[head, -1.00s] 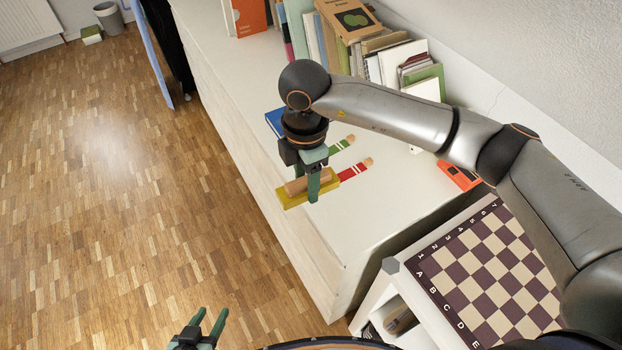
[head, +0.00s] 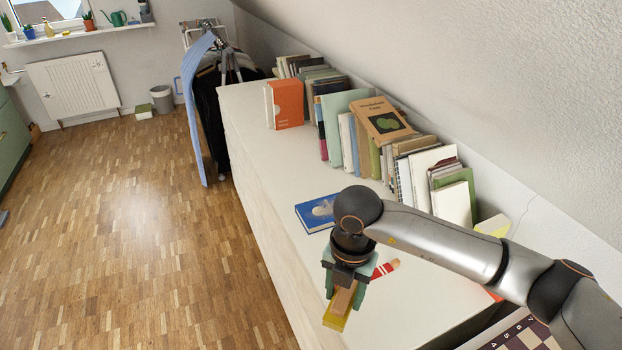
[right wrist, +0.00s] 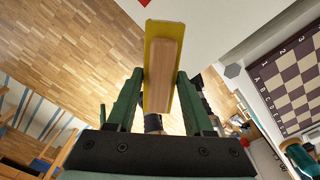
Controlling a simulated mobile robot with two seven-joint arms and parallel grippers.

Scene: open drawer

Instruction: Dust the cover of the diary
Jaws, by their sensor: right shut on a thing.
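A blue book (head: 318,213) with a pale picture on its cover, seemingly the diary, lies flat on the white cabinet top (head: 290,160). My right gripper (head: 345,290) is shut on the wooden handle of a yellow duster (head: 335,321), near the cabinet's front edge. The gripper is nearer than the book in the head view, apart from it. In the right wrist view the yellow duster (right wrist: 165,29) stands between the fingers of the gripper (right wrist: 158,82). The duster's underside is hidden. My left gripper is out of view.
Several books (head: 360,145) stand along the wall at the back of the cabinet, with an orange book (head: 285,104) at the far end. A red striped item (head: 385,268) lies beside my right gripper. A checkered board (head: 524,335) is at the lower right. Cabinet space left of the books is clear.

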